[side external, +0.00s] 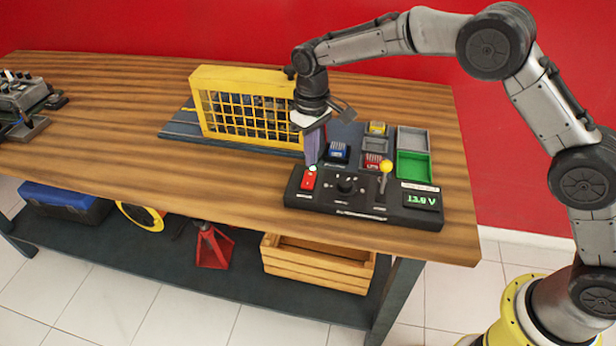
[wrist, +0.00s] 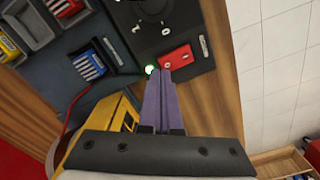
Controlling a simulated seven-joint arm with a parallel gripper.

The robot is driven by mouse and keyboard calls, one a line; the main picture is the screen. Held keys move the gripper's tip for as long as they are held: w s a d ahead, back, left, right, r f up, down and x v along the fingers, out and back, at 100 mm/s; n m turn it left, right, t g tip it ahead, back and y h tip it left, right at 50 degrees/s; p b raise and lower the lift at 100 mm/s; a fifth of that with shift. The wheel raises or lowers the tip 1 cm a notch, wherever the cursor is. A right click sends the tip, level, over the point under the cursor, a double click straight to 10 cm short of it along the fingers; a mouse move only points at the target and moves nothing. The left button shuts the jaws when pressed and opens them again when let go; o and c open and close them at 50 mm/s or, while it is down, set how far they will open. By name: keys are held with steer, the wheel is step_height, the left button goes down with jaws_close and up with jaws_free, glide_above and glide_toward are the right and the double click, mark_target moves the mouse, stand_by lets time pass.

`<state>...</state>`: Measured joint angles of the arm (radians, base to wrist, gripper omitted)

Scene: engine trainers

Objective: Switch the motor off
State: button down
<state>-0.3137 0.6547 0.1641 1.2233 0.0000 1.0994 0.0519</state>
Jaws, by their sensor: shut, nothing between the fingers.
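A black control panel (side external: 330,203) lies near the table's front edge. A red rocker switch (side external: 308,182) sits at its left end; it also shows in the wrist view (wrist: 177,58), with small white marks.
The panel has a black knob (side external: 347,185), a yellow-tipped lever (side external: 386,167) and a green-lit display (side external: 421,199). Blue, red and yellow blocks and a green tray (side external: 413,165) stand behind it. A grey device (side external: 22,98) is at far left. The table's middle left is clear.

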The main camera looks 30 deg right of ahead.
steer(key=shift+f, duration=1.1)
stand_by(0.4)
step_height(320, 180, up, 7)
stand_by(0.9)
